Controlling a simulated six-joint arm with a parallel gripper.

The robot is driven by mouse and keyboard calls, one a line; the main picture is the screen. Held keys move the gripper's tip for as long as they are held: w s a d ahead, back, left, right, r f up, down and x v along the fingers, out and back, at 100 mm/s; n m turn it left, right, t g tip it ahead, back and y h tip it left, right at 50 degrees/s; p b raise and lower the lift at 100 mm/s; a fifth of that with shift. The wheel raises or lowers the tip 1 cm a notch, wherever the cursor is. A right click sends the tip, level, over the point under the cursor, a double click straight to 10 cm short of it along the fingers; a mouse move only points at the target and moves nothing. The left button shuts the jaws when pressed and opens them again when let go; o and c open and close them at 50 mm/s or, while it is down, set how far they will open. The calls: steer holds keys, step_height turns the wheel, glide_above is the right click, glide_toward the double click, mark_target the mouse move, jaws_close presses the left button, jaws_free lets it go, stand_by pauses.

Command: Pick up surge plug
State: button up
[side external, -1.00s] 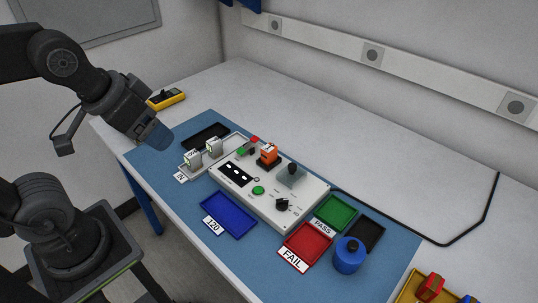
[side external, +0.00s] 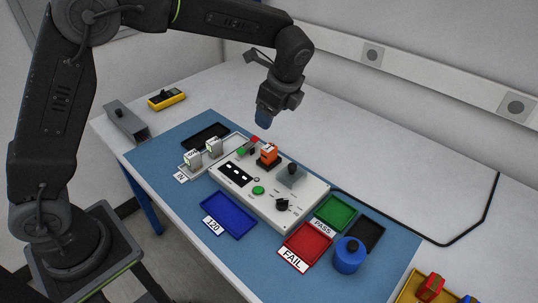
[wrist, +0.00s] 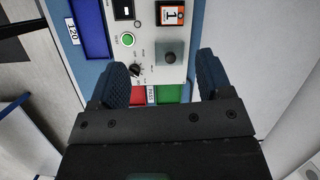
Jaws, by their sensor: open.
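The frames do not label the surge plug. My gripper (side external: 263,121) hangs in the air above the rear side of the test box. In the wrist view my gripper (wrist: 162,68) is open, with nothing held between its fingers.
Around the test box lie a blue 120 tray (side external: 229,215), a red FAIL tray (side external: 308,240), a green PASS tray (side external: 336,213) and black trays. A blue round container (side external: 349,257) stands at the front right. The table's right rear is clear except for a black cable.

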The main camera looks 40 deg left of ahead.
mark_target(270, 148)
steer(key=f, duration=0.3)
steer(key=w+a+f+m, duration=0.1)
steer(key=f, duration=0.3)
steer(key=w+a+f+m, duration=0.1)
steer(key=f, duration=0.3)
steer(key=shift+w+y, duration=0.2)
steer(key=shift+y, duration=0.2)
steer(key=shift+x, duration=3)
steer(key=shift+w+d, duration=0.1)
steer(key=c, duration=1)
